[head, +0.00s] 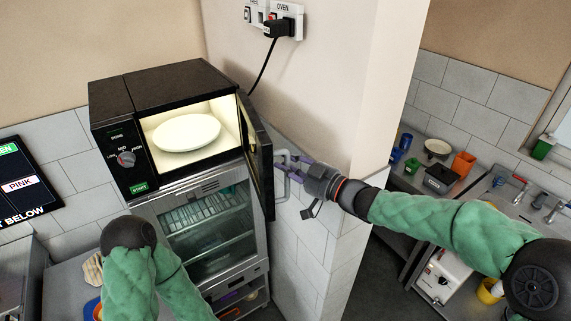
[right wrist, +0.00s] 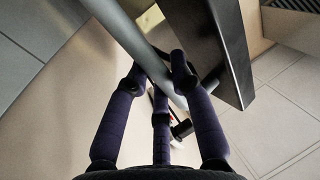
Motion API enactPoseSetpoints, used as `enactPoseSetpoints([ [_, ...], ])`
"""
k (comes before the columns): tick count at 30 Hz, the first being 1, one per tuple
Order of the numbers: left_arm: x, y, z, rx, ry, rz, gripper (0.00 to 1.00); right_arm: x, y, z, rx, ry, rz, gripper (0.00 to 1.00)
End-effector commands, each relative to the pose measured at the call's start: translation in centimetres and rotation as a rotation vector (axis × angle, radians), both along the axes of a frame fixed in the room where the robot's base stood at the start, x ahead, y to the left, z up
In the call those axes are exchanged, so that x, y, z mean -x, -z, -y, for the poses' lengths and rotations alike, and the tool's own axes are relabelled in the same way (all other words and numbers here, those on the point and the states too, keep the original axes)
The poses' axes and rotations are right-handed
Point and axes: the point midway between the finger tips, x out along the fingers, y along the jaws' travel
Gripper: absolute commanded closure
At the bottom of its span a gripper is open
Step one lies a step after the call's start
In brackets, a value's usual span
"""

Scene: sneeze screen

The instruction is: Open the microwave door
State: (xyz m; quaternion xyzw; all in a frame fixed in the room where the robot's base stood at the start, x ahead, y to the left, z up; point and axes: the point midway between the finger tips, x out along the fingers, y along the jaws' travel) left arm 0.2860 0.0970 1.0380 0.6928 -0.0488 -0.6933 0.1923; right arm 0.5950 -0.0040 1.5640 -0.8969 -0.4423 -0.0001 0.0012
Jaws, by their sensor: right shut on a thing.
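The black microwave (head: 110,120) sits on top of a glass-fronted cabinet, its lit interior showing a white plate (head: 187,132). Its door (head: 262,160) stands wide open, swung out to the right and seen nearly edge-on. My right gripper (head: 287,165) is at the door's outer side, shut on the pale bar handle (head: 281,188). In the right wrist view, the dark purple fingers (right wrist: 165,75) close around the grey handle (right wrist: 125,32), with the dark door (right wrist: 228,50) beside it. My left arm shows at the lower left, but its gripper is not in view.
The glass-fronted cabinet (head: 212,225) stands directly below the microwave. A wall corner (head: 345,100) is close behind my right gripper. A socket panel with a black plug (head: 277,27) is above. A counter with a sink and cups lies at the right.

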Motion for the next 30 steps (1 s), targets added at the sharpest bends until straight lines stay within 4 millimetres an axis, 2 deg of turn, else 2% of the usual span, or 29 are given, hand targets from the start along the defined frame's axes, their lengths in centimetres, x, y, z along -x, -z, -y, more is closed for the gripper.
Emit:
enactPoseSetpoints([
  [11,0.0,0.0,0.0,0.000,0.000,0.000,0.60,-0.1,-0.2,0.0,0.000,0.000,0.004,1.00],
  [12,0.0,0.0,0.0,0.000,0.000,0.000,0.60,-0.1,-0.2,0.0,0.000,0.000,0.004,0.66],
  [13,0.0,0.0,0.0,0.000,0.000,0.000,0.60,-0.1,-0.2,0.0,0.000,0.000,0.003,0.59],
  [24,0.0,0.0,0.0,0.000,0.000,0.000,0.60,0.1,-0.1,0.2,0.000,0.000,0.002,0.59],
  [30,0.0,0.0,0.0,0.000,0.000,0.000,0.60,1.3,-0.1,2.1,0.000,0.003,0.002,0.59],
])
